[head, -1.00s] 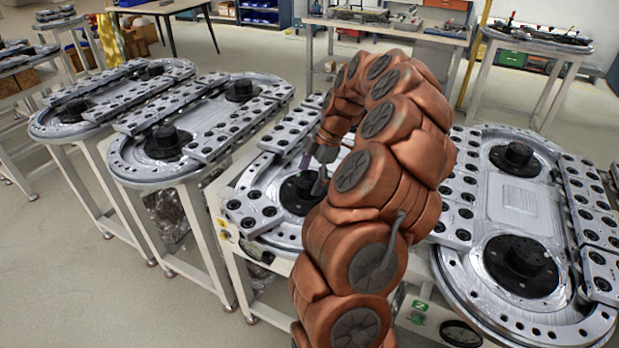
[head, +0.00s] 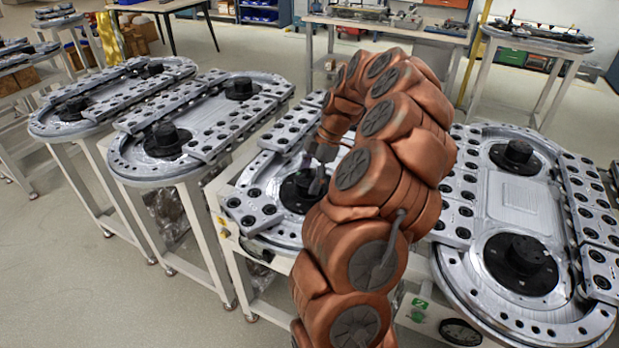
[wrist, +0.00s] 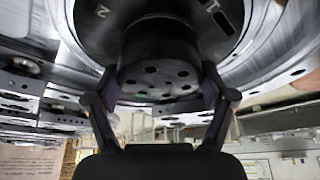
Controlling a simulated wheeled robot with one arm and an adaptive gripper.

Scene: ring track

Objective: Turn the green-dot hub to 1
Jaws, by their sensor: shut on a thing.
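The black hub (wrist: 158,50) fills the top of the wrist view. Its round face has several holes, and a small green dot (wrist: 150,97) shows on it. My gripper (wrist: 160,88) has one finger on each side of this hub, shut on it. The dark disc (wrist: 235,18) around the hub carries a pale mark like a 2 at upper left and one like a 1 at upper right. In the head view the same hub (head: 299,190) sits on the middle track, partly hidden by my gripper (head: 316,180) and arm.
A similar track with two black hubs (head: 520,262) stands close on the right. Two more tracks (head: 200,115) stand on the left. A workbench (head: 390,28) is behind. Open floor (head: 60,250) lies at the front left.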

